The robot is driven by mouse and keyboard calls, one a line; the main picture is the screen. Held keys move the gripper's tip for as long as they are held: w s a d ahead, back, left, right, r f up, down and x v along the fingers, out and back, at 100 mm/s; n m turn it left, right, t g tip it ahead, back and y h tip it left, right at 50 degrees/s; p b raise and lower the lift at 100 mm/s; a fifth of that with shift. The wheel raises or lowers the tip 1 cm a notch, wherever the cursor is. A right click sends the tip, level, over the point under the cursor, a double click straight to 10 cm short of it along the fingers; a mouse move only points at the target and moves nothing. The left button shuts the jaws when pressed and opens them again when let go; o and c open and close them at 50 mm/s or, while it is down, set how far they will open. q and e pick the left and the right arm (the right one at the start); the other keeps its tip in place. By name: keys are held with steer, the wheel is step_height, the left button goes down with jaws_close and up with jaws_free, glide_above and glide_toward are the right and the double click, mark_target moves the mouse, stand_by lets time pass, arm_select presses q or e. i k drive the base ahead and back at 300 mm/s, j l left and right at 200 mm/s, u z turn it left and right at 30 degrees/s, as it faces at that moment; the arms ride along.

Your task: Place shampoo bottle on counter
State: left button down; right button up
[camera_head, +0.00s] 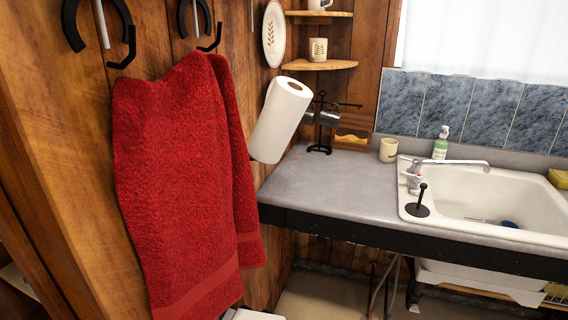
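The grey counter (330,187) runs from the wooden wall to the white sink (408,216). A small green bottle with a white pump top (440,148) stands upright on the counter behind the sink, against the blue tile. I cannot tell from its label whether it is the shampoo bottle. No other bottle shows.
A cream cup (388,150), a black mug stand (320,128) and a paper towel roll (280,118) are at the counter's back and left. The faucet (450,162) reaches over the sink. A red towel (180,185) hangs at left. The counter's front middle is clear.

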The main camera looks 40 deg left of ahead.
mark_target(342, 172)
steer(key=i+u, duration=0.2)
steer(key=u, duration=0.2)
steer(key=i+u, duration=0.2)
steer(key=u, duration=0.2)
steer(key=i+l+u, duration=0.2)
steer(key=u, duration=0.25)
steer(key=i+l+u, duration=0.2)
steer(key=u, duration=0.2)
steer(key=i+l+u, duration=0.15)
steer(key=u, duration=0.25)
